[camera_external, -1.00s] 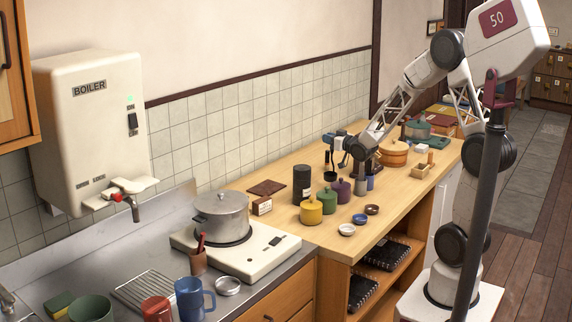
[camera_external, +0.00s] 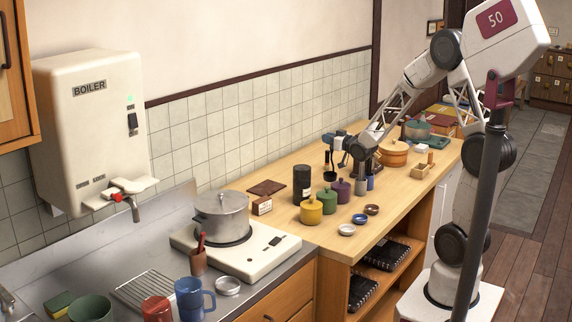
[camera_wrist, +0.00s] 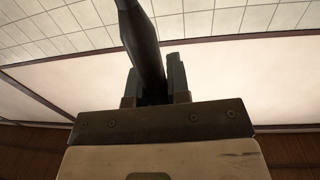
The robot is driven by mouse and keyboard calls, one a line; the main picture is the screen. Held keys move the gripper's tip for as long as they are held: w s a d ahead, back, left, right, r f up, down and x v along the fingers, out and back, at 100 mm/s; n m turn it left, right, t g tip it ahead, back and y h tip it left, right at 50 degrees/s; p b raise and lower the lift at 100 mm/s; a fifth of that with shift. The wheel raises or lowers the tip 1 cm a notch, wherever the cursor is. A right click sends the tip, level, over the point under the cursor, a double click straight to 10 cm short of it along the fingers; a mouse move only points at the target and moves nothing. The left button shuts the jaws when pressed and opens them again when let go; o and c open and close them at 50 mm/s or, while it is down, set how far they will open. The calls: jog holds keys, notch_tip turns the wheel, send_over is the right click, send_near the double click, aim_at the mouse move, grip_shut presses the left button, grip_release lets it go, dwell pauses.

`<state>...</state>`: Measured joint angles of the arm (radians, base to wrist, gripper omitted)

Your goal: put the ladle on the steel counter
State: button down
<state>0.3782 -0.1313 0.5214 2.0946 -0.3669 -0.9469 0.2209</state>
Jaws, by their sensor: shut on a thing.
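My gripper (camera_wrist: 158,82) is shut on the dark handle of the ladle (camera_wrist: 138,32), which slants up out of the top of the wrist view. In the outside view my gripper (camera_external: 342,147) is above the wooden worktop, near the tiled wall. The ladle (camera_external: 327,162) hangs there as a dark, slim shape; its bowl is too small to make out clearly. The steel counter (camera_external: 95,262) is at the lower left, at the far side of the white hot plate from my gripper.
A steel pot (camera_external: 221,215) stands on the hot plate (camera_external: 262,258). Yellow (camera_external: 311,211), green and purple lidded jars and a black canister (camera_external: 302,184) stand between my gripper and the counter. A drying rack (camera_external: 148,289), mugs (camera_external: 193,299) and a red-handled tool crowd the counter's front.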

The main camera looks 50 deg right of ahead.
jog(key=w+a+n+y, duration=0.1)
jog(key=w+a, duration=1.3)
jog(key=w, duration=0.2)
jog(key=shift+w+a+y, duration=0.3)
jog(key=shift+w+a, duration=0.05)
jog(key=shift+a+f, duration=0.1)
jog(key=a, duration=0.6)
jog(key=shift+a, duration=0.4)
